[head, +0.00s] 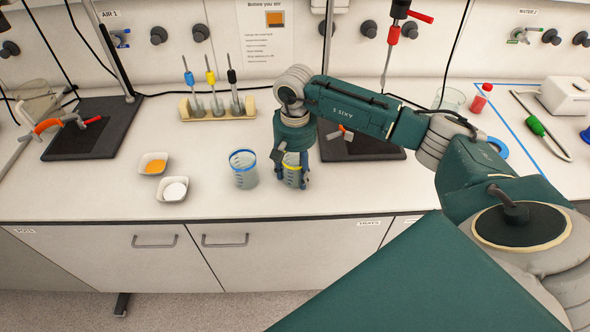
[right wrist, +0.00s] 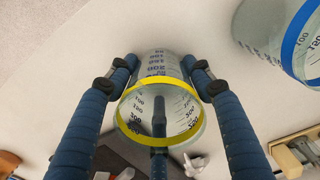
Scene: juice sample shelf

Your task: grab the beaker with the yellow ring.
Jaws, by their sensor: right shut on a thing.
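The beaker with the yellow ring (head: 292,169) stands on the white counter near its front edge, clear with printed graduation marks. In the right wrist view the yellow-ringed beaker (right wrist: 160,70) sits between my blue fingers. My right gripper (head: 291,176) comes down over it from above and is shut on it, with the fingers against its sides; the right wrist view also shows the gripper (right wrist: 160,68). A similar beaker with a blue ring (head: 243,170) stands just to the left, apart from the gripper; it also shows in the right wrist view (right wrist: 285,40). My left gripper is not in view.
Two white dishes, one with orange contents (head: 153,164) and one with white contents (head: 173,189), stand left of the beakers. A wooden rack (head: 217,109) with several coloured-top tools is behind. A dark mat (head: 375,147) lies behind my right gripper.

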